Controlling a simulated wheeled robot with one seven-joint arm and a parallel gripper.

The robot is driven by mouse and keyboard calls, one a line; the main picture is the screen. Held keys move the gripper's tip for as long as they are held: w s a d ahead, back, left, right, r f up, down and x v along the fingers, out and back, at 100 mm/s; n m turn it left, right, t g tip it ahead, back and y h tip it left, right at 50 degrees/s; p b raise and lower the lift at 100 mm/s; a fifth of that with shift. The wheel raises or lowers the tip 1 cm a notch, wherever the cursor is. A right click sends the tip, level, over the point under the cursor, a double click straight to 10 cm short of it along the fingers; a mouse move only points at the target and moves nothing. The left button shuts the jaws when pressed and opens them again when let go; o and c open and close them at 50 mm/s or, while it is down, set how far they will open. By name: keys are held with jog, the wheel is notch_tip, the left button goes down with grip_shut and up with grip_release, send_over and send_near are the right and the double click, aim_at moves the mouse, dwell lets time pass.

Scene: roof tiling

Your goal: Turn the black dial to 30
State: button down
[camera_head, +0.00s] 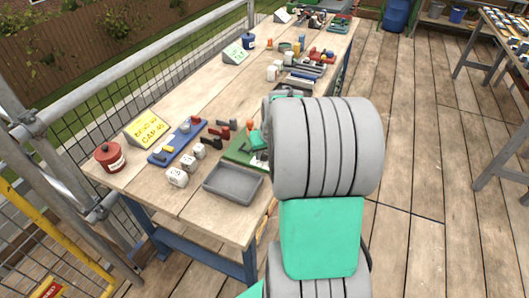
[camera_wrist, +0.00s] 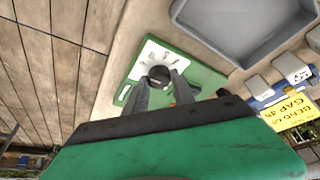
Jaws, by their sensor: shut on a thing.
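The black dial (camera_wrist: 159,71) sits on a white marked face (camera_wrist: 147,55) on a green board (camera_wrist: 207,77) in the wrist view. The marks on the face are too small to read. My gripper (camera_wrist: 161,80) is shut on the dial, with one grey finger on each side of it. In the head view my arm hides the dial and most of the gripper. Part of the green board (camera_head: 238,153) shows there on the workbench (camera_head: 195,100), left of my arm.
A grey tray (camera_head: 233,184) lies in front of the green board. A blue board (camera_head: 178,140), a yellow sign (camera_head: 150,128), several white blocks (camera_head: 187,162) and a red pot (camera_head: 110,157) are to the left. More tools lie farther back.

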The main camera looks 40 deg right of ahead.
jog(key=m+h, duration=0.1)
jog(key=m, duration=0.2)
jog(key=shift+a+m+g+b, duration=0.15)
jog(key=shift+m+g+b, duration=0.15)
jog(key=shift+m+b, duration=0.1)
jog(key=shift+m+g+h+b, duration=0.3)
jog(key=shift+m+g+h, duration=0.3)
jog(key=shift+m, duration=1.2)
jog(key=c, duration=1.1)
grip_release()
